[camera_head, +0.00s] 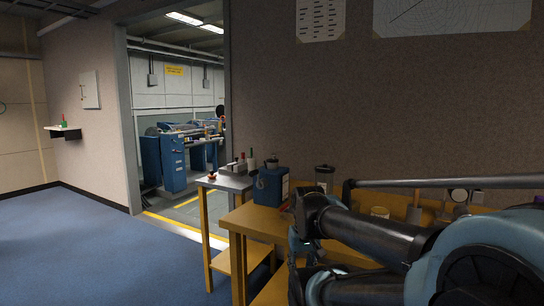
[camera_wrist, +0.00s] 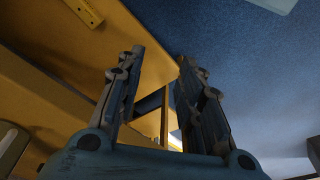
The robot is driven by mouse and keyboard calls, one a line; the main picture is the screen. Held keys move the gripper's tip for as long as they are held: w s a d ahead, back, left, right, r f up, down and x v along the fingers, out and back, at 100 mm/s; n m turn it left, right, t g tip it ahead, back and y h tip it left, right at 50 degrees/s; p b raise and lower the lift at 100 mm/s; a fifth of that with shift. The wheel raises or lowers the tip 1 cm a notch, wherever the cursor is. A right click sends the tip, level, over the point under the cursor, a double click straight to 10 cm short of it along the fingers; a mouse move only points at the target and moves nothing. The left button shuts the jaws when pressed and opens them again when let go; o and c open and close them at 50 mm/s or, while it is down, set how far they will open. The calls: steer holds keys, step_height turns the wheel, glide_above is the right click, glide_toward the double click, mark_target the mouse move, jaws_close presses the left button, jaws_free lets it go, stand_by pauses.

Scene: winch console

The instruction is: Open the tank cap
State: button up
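A blue tank (camera_head: 270,188) stands upright on the wooden table near its left end, with a small dark cap (camera_head: 271,163) on top. The cap appears seated on the tank. My gripper (camera_wrist: 161,57) is open in the wrist view, its two fingers apart with nothing gripped. The tank and cap cannot be made out in the wrist view.
A smaller metal-topped table (camera_head: 228,183) with several small items stands left. Blue floor (camera_head: 90,245) is free at left. Yellow woodwork (camera_wrist: 60,70) fills the wrist view's left.

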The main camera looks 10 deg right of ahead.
step_height(320, 180, up, 2)
step_height(320, 180, up, 39)
steer(key=m+t+h, duration=0.1)
steer(key=m+h, duration=0.2)
steer(key=m, duration=0.4)
glide_above(273, 158)
steer(key=s+a, duration=0.4)
steer(key=s, duration=0.1)
steer(key=x, duration=1.7)
steer(key=shift+w+f, duration=0.15)
steer(key=shift+w, duration=0.35)
jaws_close()
steer(key=shift+d, duration=0.1)
